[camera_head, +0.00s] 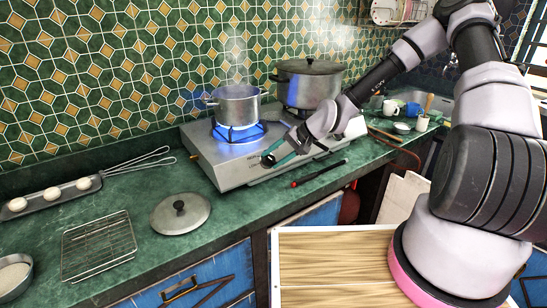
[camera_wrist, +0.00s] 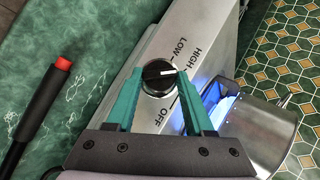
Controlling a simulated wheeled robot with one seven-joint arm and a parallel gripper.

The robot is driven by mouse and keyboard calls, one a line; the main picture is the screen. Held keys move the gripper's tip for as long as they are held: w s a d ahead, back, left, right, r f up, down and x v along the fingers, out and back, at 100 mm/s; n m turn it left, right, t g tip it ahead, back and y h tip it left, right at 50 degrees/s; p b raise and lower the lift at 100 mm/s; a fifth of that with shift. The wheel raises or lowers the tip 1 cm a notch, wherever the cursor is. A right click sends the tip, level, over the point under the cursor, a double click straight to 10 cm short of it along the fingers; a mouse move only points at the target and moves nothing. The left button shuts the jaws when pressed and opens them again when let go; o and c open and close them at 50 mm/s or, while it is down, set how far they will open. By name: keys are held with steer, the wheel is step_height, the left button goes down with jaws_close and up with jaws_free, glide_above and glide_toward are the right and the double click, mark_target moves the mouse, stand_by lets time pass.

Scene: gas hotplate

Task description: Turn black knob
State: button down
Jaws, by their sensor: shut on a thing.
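The black knob (camera_wrist: 158,79) sits on the front panel of the gas hotplate (camera_wrist: 190,22), with LOW, HIGH and OFF printed around it. Its white mark points to the right in the wrist view, away from the word OFF. My gripper (camera_wrist: 160,75) has one teal finger on each side of the knob and is shut on it. In the head view, my gripper (camera_head: 275,158) is at the hotplate's front panel and mostly hides the knob. Blue flame burns under the small steaming pot (camera_head: 237,106).
A large lidded pot (camera_head: 308,88) stands at the hotplate's back right. A black stick with a red end (camera_head: 318,174) lies on the green counter just in front. A loose lid (camera_head: 180,214) and a wire rack (camera_head: 98,247) lie to the left.

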steer(key=m+y, duration=0.2)
steer(key=m, duration=0.1)
steer(key=shift+f+t, duration=0.1)
steer(key=shift+t, duration=0.2)
steer(key=shift+d+f+m+t+y, duration=0.15)
steer(key=shift+m+t+y, duration=0.6)
steer(key=shift+m, duration=0.95)
steer(key=shift+y, duration=0.25)
steer(key=shift+c, duration=1.5)
jaws_free()
steer(key=shift+s, duration=0.1)
steer(key=shift+d, duration=0.1)
steer(key=v, duration=1)
steer(key=shift+d, duration=0.25)
